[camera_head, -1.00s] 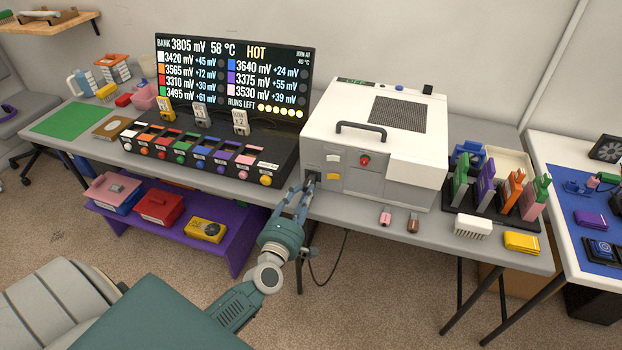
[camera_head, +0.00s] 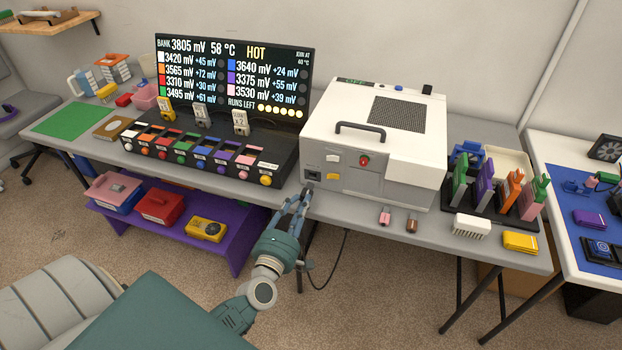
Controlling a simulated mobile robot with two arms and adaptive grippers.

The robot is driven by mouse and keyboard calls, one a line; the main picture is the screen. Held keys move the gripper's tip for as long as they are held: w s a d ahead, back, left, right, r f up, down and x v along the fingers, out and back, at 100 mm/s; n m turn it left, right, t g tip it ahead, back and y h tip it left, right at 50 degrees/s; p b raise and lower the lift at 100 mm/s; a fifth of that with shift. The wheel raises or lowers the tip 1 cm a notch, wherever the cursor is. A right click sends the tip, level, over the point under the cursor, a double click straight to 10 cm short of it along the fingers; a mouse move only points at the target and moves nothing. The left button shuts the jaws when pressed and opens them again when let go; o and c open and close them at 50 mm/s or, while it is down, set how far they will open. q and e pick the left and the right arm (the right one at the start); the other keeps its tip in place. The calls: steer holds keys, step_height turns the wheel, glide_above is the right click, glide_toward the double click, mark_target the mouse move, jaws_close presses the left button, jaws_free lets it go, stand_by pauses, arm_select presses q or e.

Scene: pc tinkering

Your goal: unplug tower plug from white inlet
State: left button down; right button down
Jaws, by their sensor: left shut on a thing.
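The white tower (camera_head: 325,120) stands on the grey table. Its dark inlet (camera_head: 313,175) shows at the lower left of its front, beside a white button and a yellow button. My left gripper (camera_head: 304,193) is just below and in front of the inlet, shut on the small black plug (camera_head: 309,186). The plug is mostly hidden by the fingers; it looks apart from the inlet, with a small gap. A black cable (camera_head: 344,248) hangs below the table edge behind my left arm. My right gripper is out of view.
Left of the tower is a black panel (camera_head: 282,145) with coloured knobs and a display (camera_head: 235,75). A pink piece (camera_head: 385,215) and a brown piece (camera_head: 411,222) lie before the tower. A rack of coloured cards stands at right. A purple shelf (camera_head: 240,235) sits underneath.

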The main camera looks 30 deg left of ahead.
arm_select(q)
steer(key=s+d+r+p, duration=0.1)
steer(key=s+r+p, duration=0.1)
steer(key=s, duration=0.3)
steer(key=shift+s+d+r+p, duration=0.15)
steer(key=shift+s+r+p, duration=0.05)
steer(key=shift+r+p, duration=0.2)
steer(key=shift+r, duration=0.1)
